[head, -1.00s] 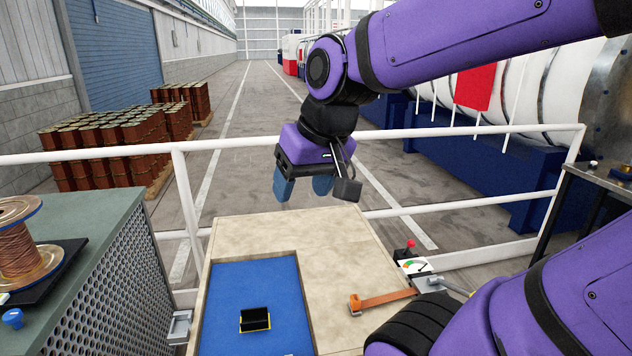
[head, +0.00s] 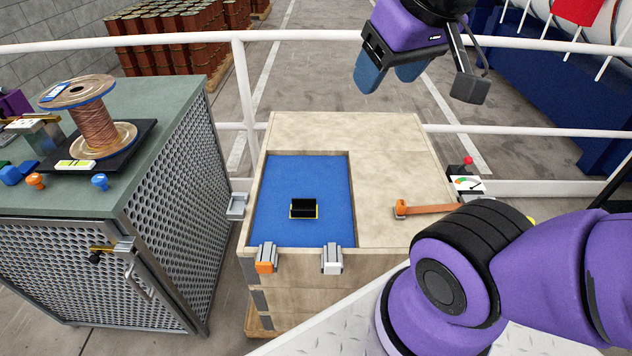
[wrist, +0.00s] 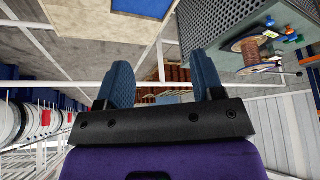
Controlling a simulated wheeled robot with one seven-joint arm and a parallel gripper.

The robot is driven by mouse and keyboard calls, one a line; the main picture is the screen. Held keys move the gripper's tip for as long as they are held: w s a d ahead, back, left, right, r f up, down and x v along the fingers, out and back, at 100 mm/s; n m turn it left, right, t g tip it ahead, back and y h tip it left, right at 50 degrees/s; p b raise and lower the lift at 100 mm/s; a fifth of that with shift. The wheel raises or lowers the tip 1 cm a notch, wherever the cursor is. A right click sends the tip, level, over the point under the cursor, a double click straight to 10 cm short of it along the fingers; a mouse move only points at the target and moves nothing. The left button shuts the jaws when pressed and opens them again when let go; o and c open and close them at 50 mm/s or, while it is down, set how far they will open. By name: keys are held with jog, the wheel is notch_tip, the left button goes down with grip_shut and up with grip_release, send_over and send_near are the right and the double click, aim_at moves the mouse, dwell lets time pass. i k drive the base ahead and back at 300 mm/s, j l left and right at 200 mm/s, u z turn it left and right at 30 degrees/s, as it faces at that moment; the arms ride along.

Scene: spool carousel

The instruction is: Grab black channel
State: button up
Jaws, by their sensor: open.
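The black channel (head: 304,208) is a small black U-shaped piece with yellow along its lower edge. It sits on the blue mat (head: 330,180) recessed in the wooden bench top, in the head view. My gripper (head: 390,82) is open and empty, above and beyond the bench's far edge, well away from the channel. In the wrist view its two blue fingers (wrist: 163,82) stand apart with nothing between them. The channel does not show in the wrist view.
An orange clamp with a strap (head: 425,209) lies on the bench's right side. Two clamps (head: 265,259) and (head: 332,259) sit at its front edge. A mesh cabinet (head: 170,180) with a wire spool (head: 95,128) stands left. A white railing (head: 150,38) runs behind.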

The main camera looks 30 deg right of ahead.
aim_at(302, 207)
jog(key=k+l+z, duration=0.15)
jog(key=k+z, duration=0.3)
jog(key=k, duration=0.2)
jog(key=i+j+z, duration=0.15)
jog(key=z, duration=0.25)
jog(key=j+z, duration=0.35)
jog(key=i+j+z, duration=0.1)
jog(key=j+z, duration=0.3)
jog(key=i+j, duration=0.1)
jog(key=j, duration=1.1)
jog(key=i, duration=0.05)
